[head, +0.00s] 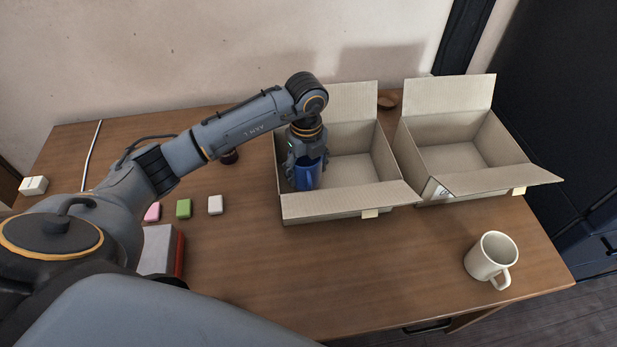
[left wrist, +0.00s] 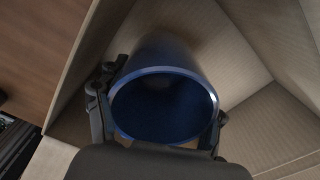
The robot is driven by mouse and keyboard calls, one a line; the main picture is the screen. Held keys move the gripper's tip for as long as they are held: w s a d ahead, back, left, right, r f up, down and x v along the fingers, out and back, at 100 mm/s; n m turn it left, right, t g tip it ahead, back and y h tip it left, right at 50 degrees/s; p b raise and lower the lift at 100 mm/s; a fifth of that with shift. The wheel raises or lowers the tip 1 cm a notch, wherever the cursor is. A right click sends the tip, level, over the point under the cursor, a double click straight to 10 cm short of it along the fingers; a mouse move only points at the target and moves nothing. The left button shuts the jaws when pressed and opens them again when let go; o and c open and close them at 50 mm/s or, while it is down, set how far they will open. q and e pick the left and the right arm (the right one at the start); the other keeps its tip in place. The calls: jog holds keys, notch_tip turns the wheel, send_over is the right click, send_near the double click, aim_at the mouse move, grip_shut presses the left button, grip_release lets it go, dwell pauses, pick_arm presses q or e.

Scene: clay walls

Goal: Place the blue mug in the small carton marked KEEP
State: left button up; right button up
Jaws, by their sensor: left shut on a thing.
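The blue mug (head: 307,178) is inside the left open carton (head: 335,203), near its left side. My left gripper (head: 305,164) reaches down into this carton and is shut on the mug. In the left wrist view the fingers of the left gripper (left wrist: 157,118) are on either side of the mug (left wrist: 165,55), with its open rim facing the camera. I cannot tell whether the mug touches the carton floor. A second open carton (head: 450,160) stands to the right and is empty. No KEEP marking is readable on either carton. My right gripper is not in view.
A white mug (head: 491,258) stands at the table's right front. Pink (head: 152,212), green (head: 184,208) and white (head: 215,205) small blocks lie left of the cartons. A red-edged box (head: 162,250) is near my arm. The table front middle is clear.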

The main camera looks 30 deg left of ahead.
pick_arm(q)
jog(key=shift+f, duration=1.8)
jog(key=shift+f, duration=0.1)
jog(key=o, duration=1.4)
notch_tip(320, 180, up, 12)
jog(key=shift+r+b, duration=0.15)
jog(key=shift+b, duration=0.15)
